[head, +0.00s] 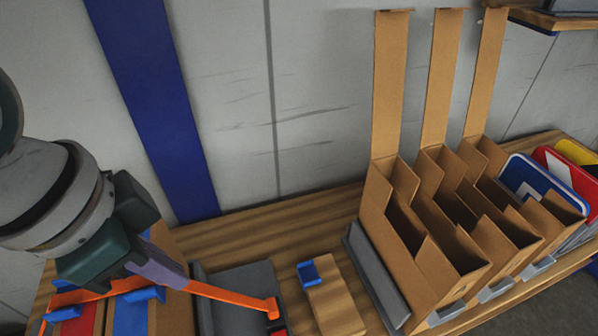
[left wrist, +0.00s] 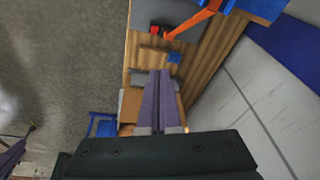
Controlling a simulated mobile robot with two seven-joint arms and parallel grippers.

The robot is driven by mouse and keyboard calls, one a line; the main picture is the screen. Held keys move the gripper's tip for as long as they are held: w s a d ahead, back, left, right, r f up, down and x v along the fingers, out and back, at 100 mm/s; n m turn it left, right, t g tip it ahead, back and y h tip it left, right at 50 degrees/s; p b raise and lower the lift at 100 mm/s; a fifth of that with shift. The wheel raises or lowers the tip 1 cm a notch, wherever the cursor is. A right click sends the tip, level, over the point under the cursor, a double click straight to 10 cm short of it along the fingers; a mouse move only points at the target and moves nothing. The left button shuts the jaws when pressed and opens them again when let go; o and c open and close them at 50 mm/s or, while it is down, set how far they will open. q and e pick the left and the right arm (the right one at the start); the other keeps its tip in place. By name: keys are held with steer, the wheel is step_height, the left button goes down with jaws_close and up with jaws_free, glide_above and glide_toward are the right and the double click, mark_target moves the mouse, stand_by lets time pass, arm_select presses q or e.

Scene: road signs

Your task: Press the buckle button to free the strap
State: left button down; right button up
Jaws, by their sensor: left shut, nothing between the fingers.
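An orange strap (head: 225,296) runs past my left gripper to an orange tongue at a dark buckle. The buckle's red button (head: 280,328) is cut by the bottom edge of the head view. In the left wrist view the strap (left wrist: 192,22) ends near the red button (left wrist: 155,29). My left gripper (head: 172,272) is shut and empty, its purple fingers in front of the strap in the head view. In the left wrist view its fingertips (left wrist: 160,74) are apart from the buckle. A purple finger-like piece at that view's left edge looks like my right gripper (left wrist: 12,157).
A grey block (head: 240,290) and a wooden block with a blue tab (head: 308,273) are on the wooden table (head: 270,222). Tall cardboard holders (head: 440,260) stand to the right, with road signs (head: 540,178) behind. A wall closes off the back.

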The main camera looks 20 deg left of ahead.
mark_target(275, 334)
arm_select(q)
steer(key=w+f+m+b, duration=0.2)
steer(key=f+b, duration=0.6)
steer(key=f, duration=0.1)
steer(key=w+d+f+m+h+b, duration=0.1)
steer(key=w+f+m+b, duration=0.1)
steer(key=f+b, duration=0.7)
steer(key=shift+w+g+h, duration=0.3)
steer(key=shift+w, duration=0.25)
steer(key=b+x, duration=0.3)
steer(key=x, duration=0.4)
steer(key=b+x, duration=0.4)
steer(key=x, duration=0.4)
steer(key=s+b+x, duration=0.1)
steer(key=b+x, duration=0.2)
steer(key=x, duration=0.5)
steer(key=shift+a+f+b, duration=0.25)
steer(key=shift+a+b, duration=0.1)
steer(key=shift+b, duration=0.05)
steer(key=shift+f, duration=0.4)
